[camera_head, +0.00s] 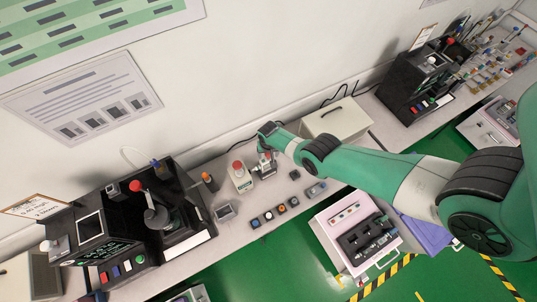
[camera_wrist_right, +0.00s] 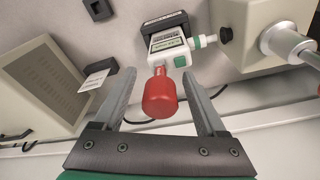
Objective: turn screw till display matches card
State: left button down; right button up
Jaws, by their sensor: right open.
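My right gripper (camera_head: 265,163) is over the bench's middle. In the right wrist view, its open fingers (camera_wrist_right: 157,88) lie either side of a red knob (camera_wrist_right: 160,95) and do not visibly touch it. The knob joins a white tester (camera_wrist_right: 172,50) with green trim and a small printed face; a dark block (camera_wrist_right: 165,24) sits behind it. The face's reading is too small to tell. A small white card (camera_wrist_right: 97,80) stands against a dark holder left of the tester. I cannot tell whether it is the task's card. My left gripper is not in view.
A beige unit with a red top (camera_head: 238,176) stands close left of the gripper. A beige box (camera_head: 336,119) stands to its right. A large black machine (camera_head: 140,225) fills the left.

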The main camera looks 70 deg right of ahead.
grip_shut()
dwell(0.6)
